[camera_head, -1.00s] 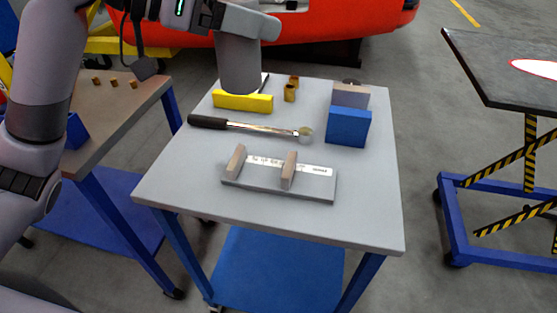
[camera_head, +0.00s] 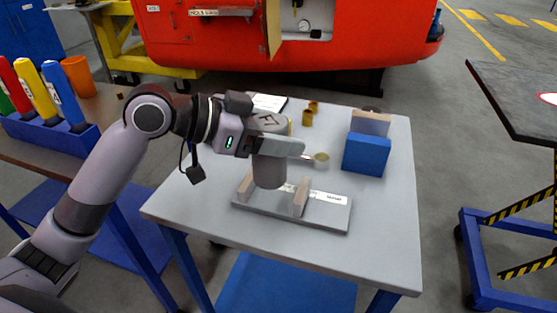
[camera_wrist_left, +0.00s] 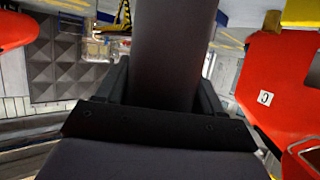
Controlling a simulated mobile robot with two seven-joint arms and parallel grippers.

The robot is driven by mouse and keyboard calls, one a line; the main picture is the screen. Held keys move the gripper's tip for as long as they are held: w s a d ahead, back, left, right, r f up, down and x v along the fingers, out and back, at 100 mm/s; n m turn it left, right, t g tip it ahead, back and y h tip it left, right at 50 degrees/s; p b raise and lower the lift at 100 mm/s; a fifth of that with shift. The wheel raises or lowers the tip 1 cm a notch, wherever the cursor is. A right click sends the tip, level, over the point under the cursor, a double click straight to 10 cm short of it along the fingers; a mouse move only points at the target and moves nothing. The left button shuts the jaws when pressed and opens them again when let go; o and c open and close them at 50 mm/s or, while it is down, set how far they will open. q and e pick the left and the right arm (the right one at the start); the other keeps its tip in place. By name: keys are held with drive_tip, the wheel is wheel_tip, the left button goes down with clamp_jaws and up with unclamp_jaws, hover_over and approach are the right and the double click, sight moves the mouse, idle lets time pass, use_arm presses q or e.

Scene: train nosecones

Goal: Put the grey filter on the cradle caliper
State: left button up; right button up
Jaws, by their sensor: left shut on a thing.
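The grey filter (camera_head: 269,172) is a dark grey cylinder with markings on its upper end. My left gripper (camera_head: 272,143) is shut on it and holds it upright over the table. In the left wrist view the filter (camera_wrist_left: 166,50) stands dark between the fingers. The cradle caliper (camera_head: 325,212) is a flat grey base with a white scale strip and two brownish upright jaws. The filter's lower end shows in front of the gap between the jaws, nearer the left one; I cannot tell whether it touches. My right gripper is out of view.
A blue block (camera_head: 366,155) stands at the table's back right, with a greyish block behind it. Small brass cylinders (camera_head: 308,118) stand at the back. A tool with a round silver head (camera_head: 321,158) lies behind the cradle, partly hidden by my arm. The table's front right is clear.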

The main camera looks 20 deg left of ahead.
sight(278, 159)
use_arm(q)
drive_tip(key=shift+f, duration=2.55)
drive_tip(key=shift+f+b, duration=0.2)
drive_tip(key=shift+b, duration=0.15)
drive_tip(key=o, duration=1.2)
